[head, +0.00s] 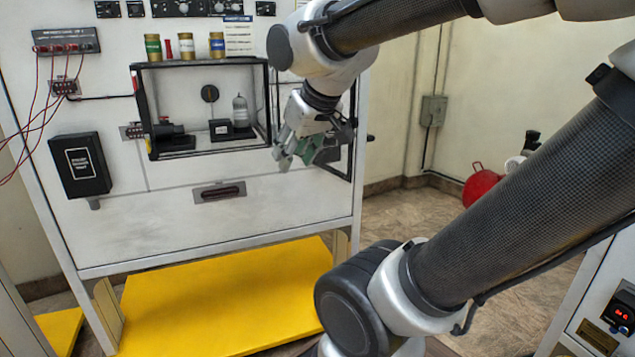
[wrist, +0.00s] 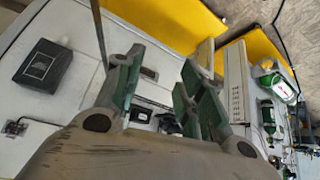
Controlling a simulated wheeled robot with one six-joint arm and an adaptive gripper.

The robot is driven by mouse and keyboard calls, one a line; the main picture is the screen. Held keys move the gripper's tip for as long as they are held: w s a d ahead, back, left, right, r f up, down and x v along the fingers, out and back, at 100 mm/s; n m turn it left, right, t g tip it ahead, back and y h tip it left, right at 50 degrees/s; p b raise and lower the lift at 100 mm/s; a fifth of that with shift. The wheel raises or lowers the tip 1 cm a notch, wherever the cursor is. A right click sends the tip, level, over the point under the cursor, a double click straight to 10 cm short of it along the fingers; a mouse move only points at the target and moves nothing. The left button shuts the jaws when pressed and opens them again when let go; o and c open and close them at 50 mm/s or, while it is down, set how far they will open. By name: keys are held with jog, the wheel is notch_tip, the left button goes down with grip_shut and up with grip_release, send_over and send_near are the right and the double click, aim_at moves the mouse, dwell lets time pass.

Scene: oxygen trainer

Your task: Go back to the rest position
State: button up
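My gripper (head: 297,160) hangs in front of the right part of the white trainer cabinet (head: 110,225), by the right edge of the glass-fronted compartment (head: 200,64). In the wrist view its green-padded fingers (wrist: 160,80) are spread apart, with the cabinet face showing between them and nothing held. The compartment holds a small dark device (head: 172,138) and a grey bottle-shaped part (head: 240,110) on a black block. My arm covers part of the compartment's right side and the cabinet's upper right.
Several small containers (head: 217,45) stand on the compartment's top. A black box (head: 80,165) is on the cabinet's left face. A yellow base shelf (head: 215,300) lies below. A red round object (head: 481,186) is at right, and another console (head: 610,300) stands at lower right.

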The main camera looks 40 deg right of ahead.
jog(key=s+f+g, duration=0.2)
jog(key=s+f, duration=0.2)
jog(key=s, duration=0.4)
jog(key=shift+a+f+g, duration=0.15)
jog(key=shift+f+g, duration=0.05)
jog(key=shift+g, duration=0.2)
